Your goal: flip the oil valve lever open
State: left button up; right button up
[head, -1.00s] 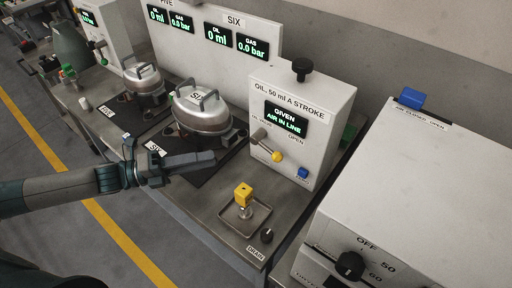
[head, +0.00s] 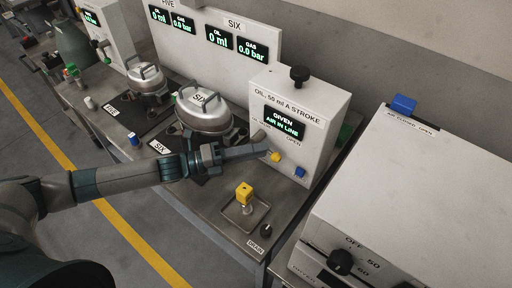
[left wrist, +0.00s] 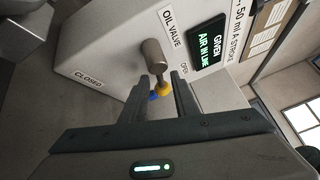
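The oil valve lever (left wrist: 154,56) is a grey rod with a thick round end on the front of the white oil box (head: 325,125). In the left wrist view it lies between the OIL VALVE label, CLOSED on the left and OPEN on the right. My left gripper (left wrist: 158,84) is open, its two dark fingers apart just short of the lever; I cannot tell whether either touches it. In the head view the left gripper (head: 262,150) reaches the box front and partly hides the lever. The box's screen (head: 284,121) reads GIVEN, AIR IN LINE. My right gripper is not in view.
A yellow knob (head: 276,157) and a blue knob (head: 300,172) sit beside the lever. A drain tray (head: 262,216) with a yellow-topped fitting is in front. A large white machine (head: 420,180) is at right.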

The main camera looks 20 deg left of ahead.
pick_arm(q)
grip_shut()
dwell(1.5)
